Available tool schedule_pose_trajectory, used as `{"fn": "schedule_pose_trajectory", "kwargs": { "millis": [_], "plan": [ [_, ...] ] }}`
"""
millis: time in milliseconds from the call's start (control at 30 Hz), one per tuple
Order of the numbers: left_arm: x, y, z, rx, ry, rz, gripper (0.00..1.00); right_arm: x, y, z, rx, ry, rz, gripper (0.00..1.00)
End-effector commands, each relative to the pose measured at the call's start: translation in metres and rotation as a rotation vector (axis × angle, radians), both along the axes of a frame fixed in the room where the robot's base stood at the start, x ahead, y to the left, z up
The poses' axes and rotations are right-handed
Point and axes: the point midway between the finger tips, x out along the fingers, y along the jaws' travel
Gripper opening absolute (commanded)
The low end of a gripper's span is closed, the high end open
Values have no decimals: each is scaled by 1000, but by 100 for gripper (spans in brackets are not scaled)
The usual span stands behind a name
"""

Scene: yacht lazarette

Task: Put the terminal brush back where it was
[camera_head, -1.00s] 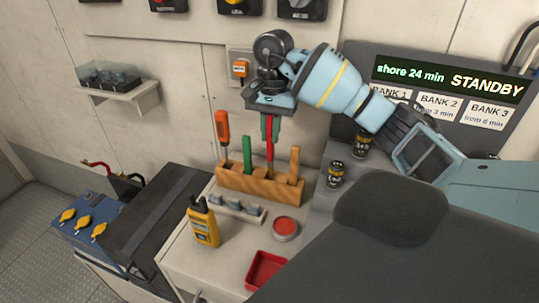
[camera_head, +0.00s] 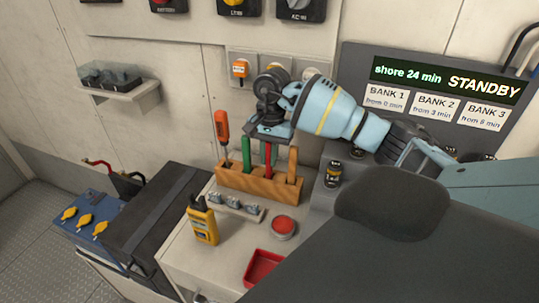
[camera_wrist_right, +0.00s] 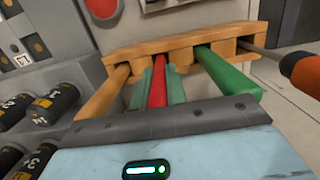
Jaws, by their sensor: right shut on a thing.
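The red-handled tool (camera_head: 268,154), which I take to be the terminal brush, stands upright at a slot of the wooden rack (camera_head: 250,190). My right gripper (camera_head: 267,150) is above the rack and shut on the red handle; in the right wrist view its two teal fingers (camera_wrist_right: 158,88) flank the red handle (camera_wrist_right: 157,88). The handle reaches the rack (camera_wrist_right: 185,42) between the orange-brown handle and the green one. The tool's lower end is hidden by the rack, so I cannot tell how deep it sits. My left gripper is out of view.
An orange screwdriver (camera_head: 221,127), a green handle (camera_head: 246,153) and an orange-brown handle (camera_head: 292,164) stand close by in the rack. In front are a yellow meter (camera_head: 203,225), a red button (camera_head: 283,227) and a red tray (camera_head: 262,267). Dark cylinders stand at right (camera_head: 333,174).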

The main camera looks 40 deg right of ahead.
Motion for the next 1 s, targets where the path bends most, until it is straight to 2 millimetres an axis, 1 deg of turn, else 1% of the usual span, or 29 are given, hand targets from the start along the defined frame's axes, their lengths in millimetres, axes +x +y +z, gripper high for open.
{"fn": "schedule_pose_trajectory", "kwargs": {
  "millis": [167,200,367,633,767,867,1000],
  "plan": [
    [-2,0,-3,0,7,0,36,0,0,-4,0,2,0,0],
    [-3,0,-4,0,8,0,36,0,0,-4,0,2,0,15],
    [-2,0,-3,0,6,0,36,0,0,-3,0,1,0,36],
    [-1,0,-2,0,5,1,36,0,0,-2,1,0,0,36],
    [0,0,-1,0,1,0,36,1,0,5,0,-1,0,36],
    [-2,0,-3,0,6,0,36,2,-2,17,1,-3,0,36],
    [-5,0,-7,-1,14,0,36,4,-4,44,1,-3,0,36]
  ]
}}
